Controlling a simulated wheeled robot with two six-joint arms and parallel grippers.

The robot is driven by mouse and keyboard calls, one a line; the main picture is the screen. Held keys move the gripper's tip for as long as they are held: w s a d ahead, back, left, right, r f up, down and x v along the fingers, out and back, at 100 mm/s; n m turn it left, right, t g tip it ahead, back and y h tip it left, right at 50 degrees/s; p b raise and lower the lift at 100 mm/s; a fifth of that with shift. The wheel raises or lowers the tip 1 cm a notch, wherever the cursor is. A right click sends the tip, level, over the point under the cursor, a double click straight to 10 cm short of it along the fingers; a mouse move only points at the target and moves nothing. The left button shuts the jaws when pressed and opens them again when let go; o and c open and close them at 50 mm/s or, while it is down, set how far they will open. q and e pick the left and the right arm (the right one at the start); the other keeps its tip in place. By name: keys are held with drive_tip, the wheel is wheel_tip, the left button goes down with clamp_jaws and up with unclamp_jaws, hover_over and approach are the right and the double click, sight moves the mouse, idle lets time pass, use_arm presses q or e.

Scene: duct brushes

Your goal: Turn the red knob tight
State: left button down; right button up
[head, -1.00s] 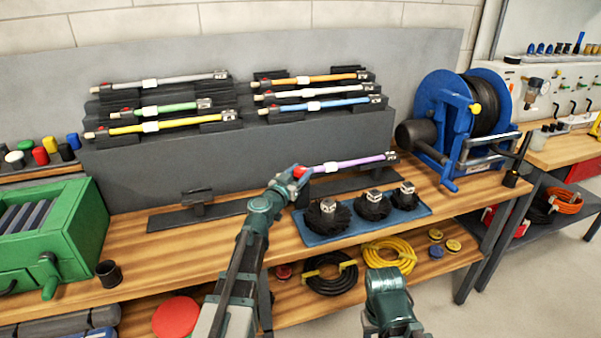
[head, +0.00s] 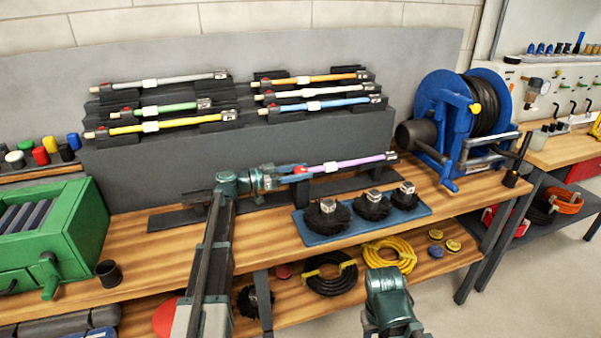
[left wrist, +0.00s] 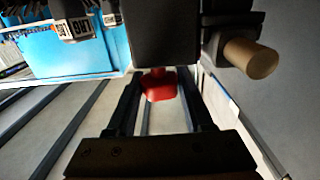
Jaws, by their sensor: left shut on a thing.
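The purple rod (head: 345,163) lies level in a black holder on the bench, with a metal fitting at its right end. The red knob (head: 301,170) is at the rod's left end. My left gripper (head: 299,173) comes in from the left and is shut on the knob. In the left wrist view the red knob (left wrist: 160,84) sits between the two dark fingers, below a black block (left wrist: 165,35). A round tan rod end (left wrist: 250,60) sticks out to the right of it.
A blue mat (head: 415,212) with several black brushes lies just in front of the rod. More coloured rods, such as a blue one (head: 325,104), rest on the rack behind. A blue hose reel (head: 448,125) stands right; a green box (head: 60,235) stands left.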

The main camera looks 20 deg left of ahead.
use_arm(q)
drive_tip(key=m+g+h, duration=0.1)
drive_tip(key=g, duration=0.1)
drive_tip(key=m+g+h, duration=0.1)
drive_tip(key=m+g, duration=0.1)
drive_tip(key=shift+w+a+g, duration=0.1)
drive_tip(key=shift+w+g, duration=0.1)
drive_tip(key=shift+g, duration=0.2)
drive_tip(key=shift+s+m+g+h, duration=0.1)
drive_tip(key=shift+m+g+h, duration=0.2)
drive_tip(key=shift+m+g, duration=0.4)
drive_tip(key=shift+c, duration=1.5)
unclamp_jaws()
